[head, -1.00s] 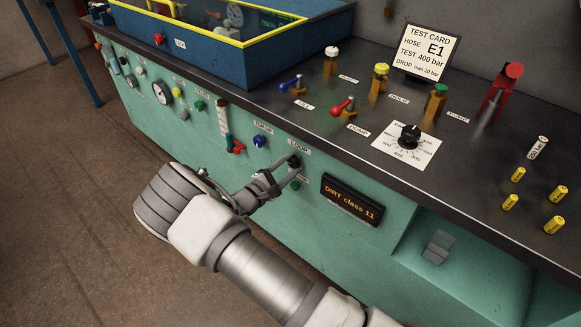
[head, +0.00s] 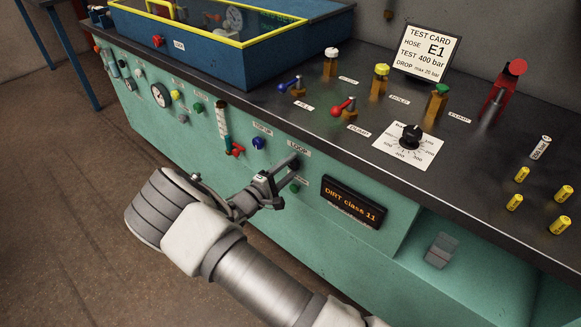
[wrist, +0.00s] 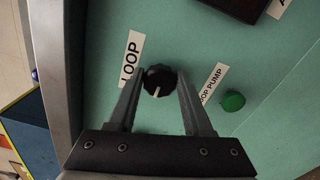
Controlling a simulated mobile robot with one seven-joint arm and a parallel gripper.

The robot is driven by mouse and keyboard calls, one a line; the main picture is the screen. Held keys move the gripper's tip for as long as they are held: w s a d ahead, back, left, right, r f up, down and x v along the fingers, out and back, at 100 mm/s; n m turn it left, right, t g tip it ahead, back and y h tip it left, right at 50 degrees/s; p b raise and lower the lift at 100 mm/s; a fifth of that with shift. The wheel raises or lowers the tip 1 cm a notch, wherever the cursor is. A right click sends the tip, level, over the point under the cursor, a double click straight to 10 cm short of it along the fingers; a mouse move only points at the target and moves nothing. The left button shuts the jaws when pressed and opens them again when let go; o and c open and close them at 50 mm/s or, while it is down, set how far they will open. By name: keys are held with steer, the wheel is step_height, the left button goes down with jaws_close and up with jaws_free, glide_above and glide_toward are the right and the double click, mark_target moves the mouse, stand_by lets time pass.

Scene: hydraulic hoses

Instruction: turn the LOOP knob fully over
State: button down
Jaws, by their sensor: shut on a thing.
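The LOOP knob (wrist: 160,78) is a small black, ridged knob with a white pointer line on the green front panel. In the wrist view its line points down, towards my palm. My gripper (wrist: 159,84) has one finger on each side of the knob and is shut on it. In the head view my gripper (head: 287,172) reaches the panel just under the LOOP label (head: 299,149), and its fingers mostly hide the knob. The LOOP label (wrist: 131,58) also shows in the wrist view, left of the knob.
A green LOOP PUMP button (wrist: 233,101) sits close to the right finger in the wrist view. A dark "DIRT class 11" display (head: 353,202) is right of my gripper in the head view. A blue knob (head: 258,143) and a red-handled valve (head: 235,151) are to the left.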

steer(key=shift+c, duration=1.5)
jaws_free()
steer(key=shift+a, duration=0.1)
steer(key=p+v, duration=0.2)
steer(key=v, duration=1.5)
steer(key=shift+s, duration=0.2)
steer(key=shift+a, duration=0.1)
